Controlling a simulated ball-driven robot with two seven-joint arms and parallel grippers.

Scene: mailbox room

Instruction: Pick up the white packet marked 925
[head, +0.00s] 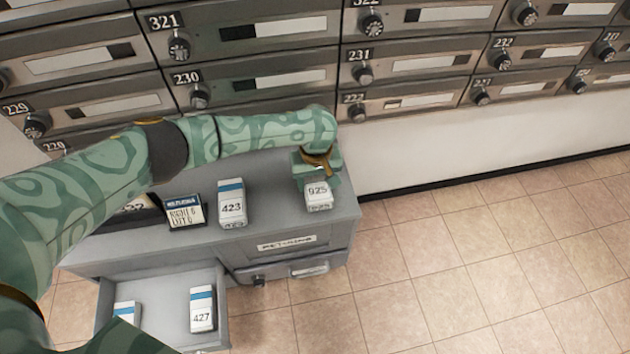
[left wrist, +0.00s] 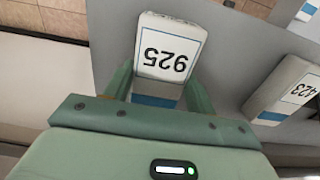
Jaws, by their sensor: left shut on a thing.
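The white packet marked 925 (head: 319,195) is at the right end of the grey cabinet top. In the left wrist view the packet (left wrist: 168,50) shows its number upside down, with a blue band near my gripper. My left gripper (head: 317,178) is over the packet's far end, its fingers (left wrist: 160,90) on either side and shut on it. I cannot tell whether the packet is touching the cabinet top or just above it. My right gripper is not in view.
An open drawer (head: 165,290) below holds a packet marked 427 (head: 202,310) and another packet (head: 127,312). Mailboxes (head: 250,80) line the wall behind. The tiled floor (head: 480,260) at right is clear.

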